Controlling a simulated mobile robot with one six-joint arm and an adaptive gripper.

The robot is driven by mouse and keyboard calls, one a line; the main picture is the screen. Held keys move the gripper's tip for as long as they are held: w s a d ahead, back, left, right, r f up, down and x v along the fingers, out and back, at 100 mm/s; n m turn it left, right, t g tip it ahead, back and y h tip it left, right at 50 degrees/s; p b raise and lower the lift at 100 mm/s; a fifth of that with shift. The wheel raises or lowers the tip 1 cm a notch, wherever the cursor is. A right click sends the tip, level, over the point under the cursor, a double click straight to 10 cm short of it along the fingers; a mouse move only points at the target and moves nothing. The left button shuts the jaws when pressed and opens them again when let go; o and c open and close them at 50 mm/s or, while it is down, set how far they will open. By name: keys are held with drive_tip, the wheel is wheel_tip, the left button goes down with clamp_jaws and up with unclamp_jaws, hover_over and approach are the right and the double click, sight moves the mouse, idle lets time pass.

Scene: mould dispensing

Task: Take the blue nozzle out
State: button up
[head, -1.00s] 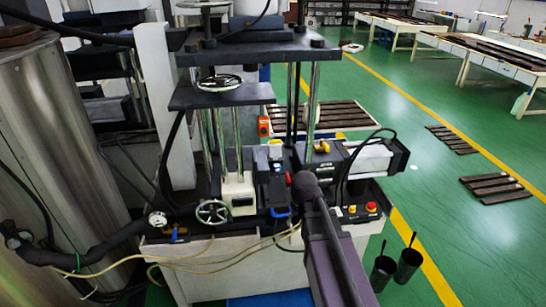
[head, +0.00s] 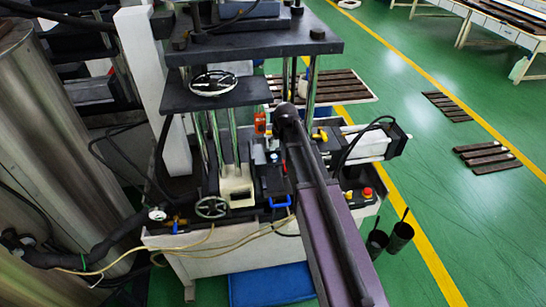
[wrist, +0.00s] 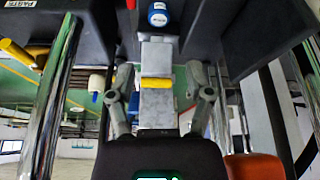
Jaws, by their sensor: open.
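A short blue cylinder with a white face, which looks like the blue nozzle (wrist: 158,14), shows at the top edge of the wrist view. It sits on dark machine parts above a grey block (wrist: 157,105) with a yellow band. My gripper (wrist: 160,85) is open in the wrist view, its two fingers apart on either side of the grey block as seen. The nozzle is beyond the fingertips and not between them. In the head view a small blue and white spot (head: 274,157) on the machine may be the nozzle. My arm hides the gripper there.
The press (head: 255,45) has dark plates, metal columns and a handwheel (head: 214,83) close around the arm. A blue handle (head: 280,203) and loose cables are at its front. A metal tank (head: 65,140) stands at left.

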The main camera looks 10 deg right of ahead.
drive_tip(key=shift+f, duration=0.1)
drive_tip(key=b, duration=0.8)
approach(274, 157)
drive_tip(key=x, duration=0.4)
drive_tip(key=shift+w+f, duration=0.15)
drive_tip(key=shift+f, duration=0.15)
drive_tip(key=shift+f, duration=0.1)
drive_tip(key=shift+b+x, duration=2.4)
drive_tip(key=shift+x, duration=0.1)
clamp_jaws()
